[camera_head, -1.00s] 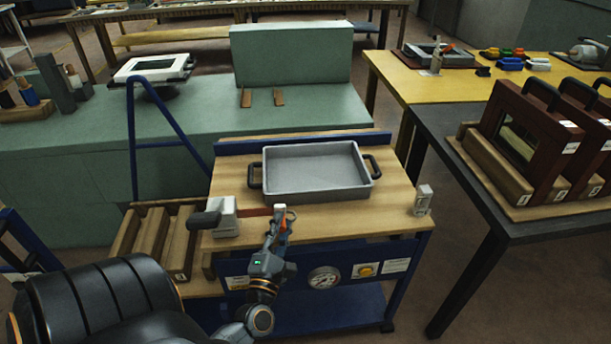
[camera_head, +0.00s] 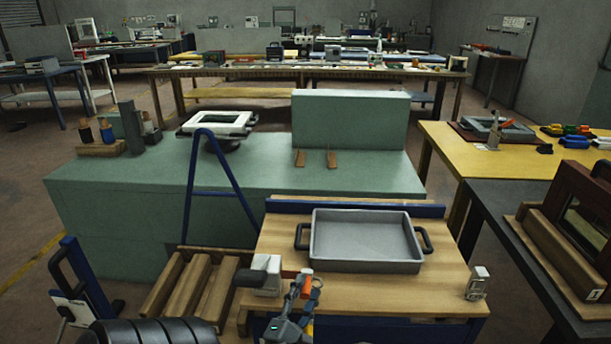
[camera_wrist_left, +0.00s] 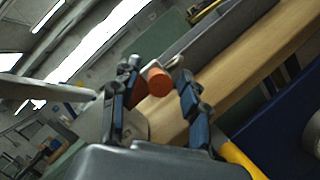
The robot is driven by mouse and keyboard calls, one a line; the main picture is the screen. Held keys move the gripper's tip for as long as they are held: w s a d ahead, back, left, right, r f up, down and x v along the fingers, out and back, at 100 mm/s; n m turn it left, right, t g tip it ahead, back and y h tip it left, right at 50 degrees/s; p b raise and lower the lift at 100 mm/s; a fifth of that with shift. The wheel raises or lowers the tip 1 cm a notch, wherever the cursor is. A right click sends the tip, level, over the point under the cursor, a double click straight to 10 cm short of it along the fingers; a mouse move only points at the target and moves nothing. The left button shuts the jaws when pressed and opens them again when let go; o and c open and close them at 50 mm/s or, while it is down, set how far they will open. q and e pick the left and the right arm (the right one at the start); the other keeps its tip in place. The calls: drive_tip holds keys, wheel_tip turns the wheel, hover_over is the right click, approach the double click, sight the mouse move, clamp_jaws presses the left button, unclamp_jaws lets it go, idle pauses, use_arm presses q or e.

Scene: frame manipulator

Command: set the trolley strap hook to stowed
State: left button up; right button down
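The trolley (camera_head: 360,295) has a wooden top and a blue frame. A white block with a dark handle (camera_head: 266,276) sits at its left front. An orange grip (camera_head: 305,288) is at my left gripper (camera_head: 309,287), just right of the block. In the left wrist view, the orange grip (camera_wrist_left: 158,82) has a pale metal hook (camera_wrist_left: 177,64) beside it. My left fingers (camera_wrist_left: 157,104) stand apart on either side of the grip, with gaps showing. A metal bracket (camera_head: 477,284) stands at the trolley's right edge. My right gripper is out of view.
A grey tray (camera_head: 366,262) takes up the middle of the trolley top. A wooden rack (camera_head: 185,287) stands left of the trolley. A green bench (camera_head: 120,190) is behind. A dark table (camera_head: 500,235) with framed panels stands at the right.

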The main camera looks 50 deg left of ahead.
use_arm(q)
drive_tip(key=shift+s+d, duration=0.15)
drive_tip(key=shift+s, duration=0.05)
drive_tip(key=v, duration=1.1)
drive_tip(key=shift+s, duration=0.2)
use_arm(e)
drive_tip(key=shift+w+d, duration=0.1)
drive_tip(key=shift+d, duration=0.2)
use_arm(q)
drive_tip(key=shift+d+f, duration=0.15)
